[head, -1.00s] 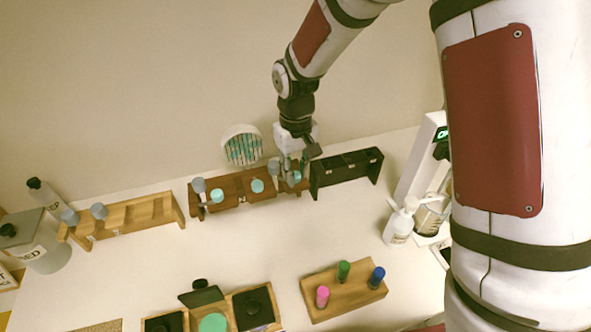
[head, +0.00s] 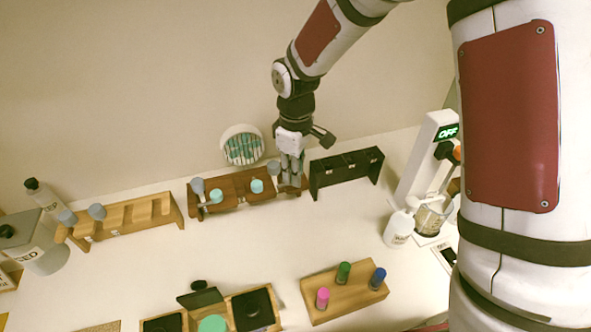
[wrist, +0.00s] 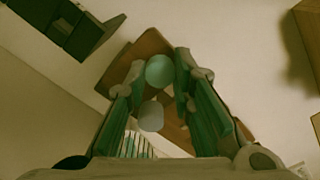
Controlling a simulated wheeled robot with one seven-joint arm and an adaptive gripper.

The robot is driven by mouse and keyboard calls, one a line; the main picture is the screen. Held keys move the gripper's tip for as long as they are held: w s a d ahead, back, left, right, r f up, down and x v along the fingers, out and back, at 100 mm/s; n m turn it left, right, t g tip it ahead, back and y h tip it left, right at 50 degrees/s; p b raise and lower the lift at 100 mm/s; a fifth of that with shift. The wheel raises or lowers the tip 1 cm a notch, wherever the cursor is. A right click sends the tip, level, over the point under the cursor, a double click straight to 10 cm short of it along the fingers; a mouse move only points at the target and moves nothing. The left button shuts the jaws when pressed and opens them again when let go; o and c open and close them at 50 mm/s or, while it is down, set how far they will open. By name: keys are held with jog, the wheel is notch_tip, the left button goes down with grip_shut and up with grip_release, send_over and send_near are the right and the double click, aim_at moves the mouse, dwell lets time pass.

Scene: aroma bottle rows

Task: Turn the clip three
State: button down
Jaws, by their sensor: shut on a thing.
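My gripper (head: 291,180) points down at the right end of the brown wooden rack (head: 230,184). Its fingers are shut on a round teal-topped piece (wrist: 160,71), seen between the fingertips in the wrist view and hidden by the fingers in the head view. A grey round knob (wrist: 151,116) is close beside it; in the head view the grey knob (head: 274,168) is just left of the fingers. Two other teal tops, the left one (head: 216,196) and the middle one (head: 257,186), sit on the rack, with another grey knob (head: 197,186) at its left end. I cannot make out which part is clip three.
A black rack (head: 346,170) stands close on the right of my gripper. A light wooden rack (head: 130,216) is at left. A round holder of teal sticks (head: 242,146) is behind. A wooden block (head: 343,294) with three coloured bottles is in front. The middle table is clear.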

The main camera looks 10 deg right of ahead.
dwell(0.4)
jog(key=c, duration=1.4)
grip_release()
jog(key=shift+o, duration=0.2)
notch_tip(320, 180, up, 12)
